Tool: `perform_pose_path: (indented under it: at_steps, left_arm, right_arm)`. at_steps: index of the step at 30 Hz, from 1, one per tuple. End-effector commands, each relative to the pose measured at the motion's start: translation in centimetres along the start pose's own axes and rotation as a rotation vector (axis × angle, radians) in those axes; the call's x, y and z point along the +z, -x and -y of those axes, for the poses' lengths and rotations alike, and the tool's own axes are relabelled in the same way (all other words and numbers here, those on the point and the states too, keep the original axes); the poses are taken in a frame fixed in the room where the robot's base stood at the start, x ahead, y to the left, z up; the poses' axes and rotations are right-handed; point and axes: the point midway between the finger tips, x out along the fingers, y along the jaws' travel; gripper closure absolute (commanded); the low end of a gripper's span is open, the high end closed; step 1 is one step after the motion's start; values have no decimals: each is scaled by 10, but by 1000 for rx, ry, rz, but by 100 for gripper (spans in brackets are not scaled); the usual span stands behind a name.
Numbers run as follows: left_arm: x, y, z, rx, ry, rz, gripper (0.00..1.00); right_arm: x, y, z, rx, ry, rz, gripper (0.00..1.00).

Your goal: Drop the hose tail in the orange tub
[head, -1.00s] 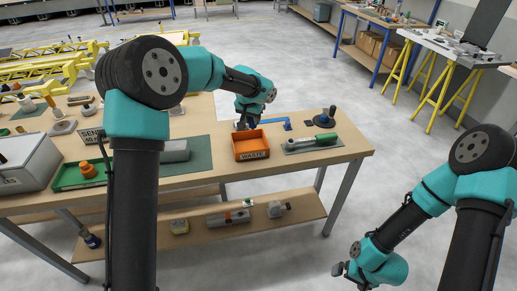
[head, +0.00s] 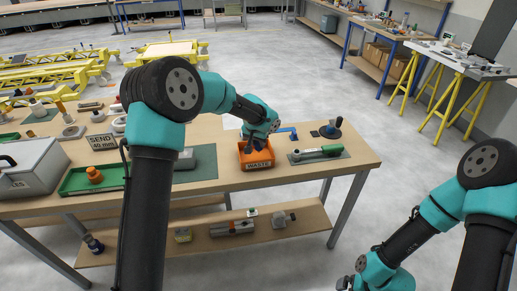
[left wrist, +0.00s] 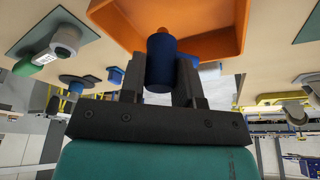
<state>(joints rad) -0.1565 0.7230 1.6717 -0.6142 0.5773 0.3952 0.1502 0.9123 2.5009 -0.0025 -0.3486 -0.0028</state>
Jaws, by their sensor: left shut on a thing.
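The orange tub (head: 257,167), labelled WASTE, stands on the bench; its orange wall also shows at the top of the left wrist view (left wrist: 218,40). My left gripper (head: 257,145) is over the tub, fingers pointing down toward its opening. In the left wrist view the fingers are shut on a dark blue cylinder, the hose tail (left wrist: 161,62), with a small orange bit at its far end. In the head view the hose tail is mostly hidden by the gripper. My right gripper (head: 345,283) is at the bottom edge, far from the bench, partly cut off.
Right of the tub, a green-handled tool (head: 320,153) lies on a mat, with a dark blue-knobbed round piece (head: 331,130) behind it. To the left are a green tray (head: 80,184) with an orange part and a grey box (head: 30,170). A shelf with parts is below.

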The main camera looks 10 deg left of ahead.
Motion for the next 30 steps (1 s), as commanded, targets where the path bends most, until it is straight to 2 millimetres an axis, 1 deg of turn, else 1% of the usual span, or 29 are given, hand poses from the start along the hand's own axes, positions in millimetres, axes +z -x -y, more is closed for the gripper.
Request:
perform_pose_path:
  at_steps: [4, 9, 11, 24, 25, 30]
  left_arm:
    - [3, -8, 0, 0, -1, 1, 100]
    - [10, -29, 0, 0, -1, 2, 100]
    - [11, -34, 0, 0, 0, 1, 100]
    - [12, -39, 0, 1, 0, 0, 100]
    - [12, -38, 0, 1, 0, -1, 67]
    - [12, -38, 0, 1, 0, 0, 51]
  right_arm:
    - [0, 0, 0, 0, 0, 0, 0]
    - [0, 0, 0, 0, 0, 0, 0]
    - [0, 0, 0, 0, 0, 0, 0]
    - [0, 0, 0, 0, 0, 0, 0]
    - [0, 0, 0, 0, 0, 0, 0]
    - [0, 0, 0, 0, 0, 0, 0]
